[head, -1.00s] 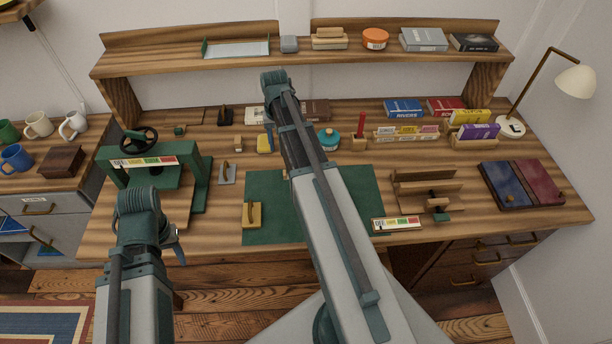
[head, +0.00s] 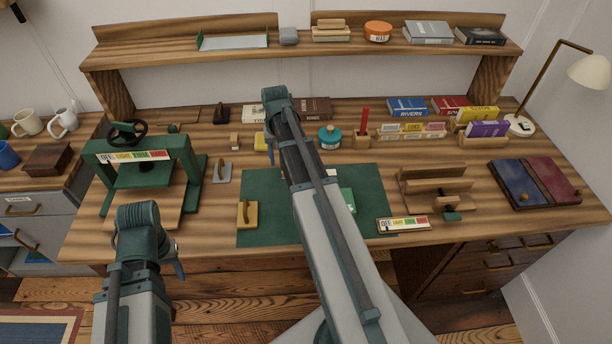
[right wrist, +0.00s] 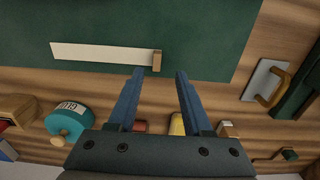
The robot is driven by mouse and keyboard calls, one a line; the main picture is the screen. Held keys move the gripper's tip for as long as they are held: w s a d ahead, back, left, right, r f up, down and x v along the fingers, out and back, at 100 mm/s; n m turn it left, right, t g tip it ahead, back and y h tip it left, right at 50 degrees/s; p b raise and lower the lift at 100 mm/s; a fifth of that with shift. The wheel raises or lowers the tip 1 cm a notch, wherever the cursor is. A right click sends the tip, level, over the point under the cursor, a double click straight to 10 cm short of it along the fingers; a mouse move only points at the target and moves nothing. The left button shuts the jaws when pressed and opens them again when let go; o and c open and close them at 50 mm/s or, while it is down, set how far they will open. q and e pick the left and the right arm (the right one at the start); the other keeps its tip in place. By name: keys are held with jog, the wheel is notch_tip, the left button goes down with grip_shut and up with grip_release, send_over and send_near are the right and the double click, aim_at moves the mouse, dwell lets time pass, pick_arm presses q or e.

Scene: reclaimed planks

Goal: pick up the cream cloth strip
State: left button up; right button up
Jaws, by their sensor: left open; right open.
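The cream cloth strip (right wrist: 103,53) lies flat on the green mat (right wrist: 205,30) in the right wrist view, near one edge. A small wooden piece (right wrist: 156,61) is at its right end. My right gripper (right wrist: 160,73) is open and empty, its two blue fingertips just short of that wooden end, one to each side. I cannot tell its height above the mat. My left gripper (head: 178,266) hangs in front of the desk's front edge, holding nothing visible.
A teal pot (head: 329,138) stands beyond the mat. A yellow-based wooden-handled tool (head: 247,214) sits on the mat's left part. A green press (head: 145,165) stands left, a wooden rack (head: 432,187) right. A small green-and-white item (head: 348,200) shows beside my right arm.

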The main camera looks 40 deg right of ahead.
jog(key=f+b, duration=0.4)
jog(key=shift+s+d+f, duration=0.1)
jog(key=shift+d+f, duration=0.15)
jog(key=shift+f, duration=0.15)
jog(key=shift+r, duration=0.1)
grip_shut()
